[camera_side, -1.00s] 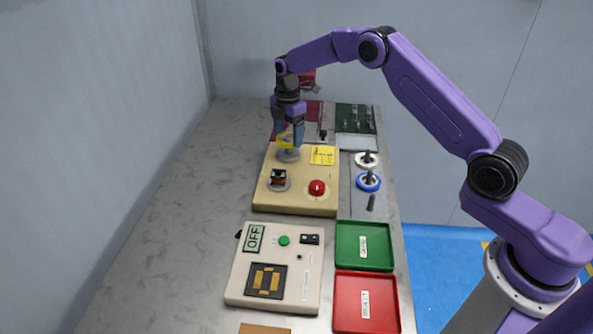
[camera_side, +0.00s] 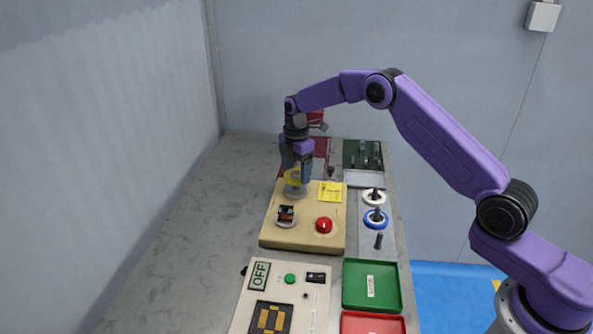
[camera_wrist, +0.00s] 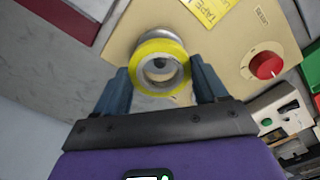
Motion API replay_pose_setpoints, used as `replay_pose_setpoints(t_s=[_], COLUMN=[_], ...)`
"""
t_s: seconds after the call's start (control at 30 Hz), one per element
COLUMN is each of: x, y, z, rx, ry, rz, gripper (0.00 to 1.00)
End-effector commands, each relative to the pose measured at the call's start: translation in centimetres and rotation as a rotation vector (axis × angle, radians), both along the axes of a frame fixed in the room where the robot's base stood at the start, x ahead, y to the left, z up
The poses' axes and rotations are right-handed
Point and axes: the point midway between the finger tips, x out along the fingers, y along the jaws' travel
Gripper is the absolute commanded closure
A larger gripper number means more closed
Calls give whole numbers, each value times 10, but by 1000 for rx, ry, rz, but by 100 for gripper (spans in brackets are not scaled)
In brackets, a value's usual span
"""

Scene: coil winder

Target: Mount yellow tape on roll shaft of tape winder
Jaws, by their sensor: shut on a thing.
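The yellow tape (camera_side: 291,178) is a ring held by my gripper (camera_side: 297,176) over the roll shaft of the tape winder (camera_side: 280,228). In the wrist view the tape (camera_wrist: 160,46) sits between my two fingers (camera_wrist: 162,82), which are shut on its sides. Its grey core and open hole face the camera. The round grey base of the roll shaft (camera_side: 296,191) lies just below the tape in the side view and also shows behind it in the wrist view (camera_wrist: 152,34). Whether the shaft is inside the tape's hole, I cannot tell.
Green (camera_side: 371,286) and red (camera_side: 372,323) trays lie nearer. The left table is clear.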

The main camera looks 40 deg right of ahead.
Motion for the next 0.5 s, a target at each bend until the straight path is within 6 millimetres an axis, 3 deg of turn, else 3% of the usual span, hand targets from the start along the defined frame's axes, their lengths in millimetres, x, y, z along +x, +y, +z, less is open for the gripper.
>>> replay_pose_setpoints(t_s=[0.5], x=[0], y=[0], z=[-14], rx=[0], ry=[1], rz=[0], gripper=[58])
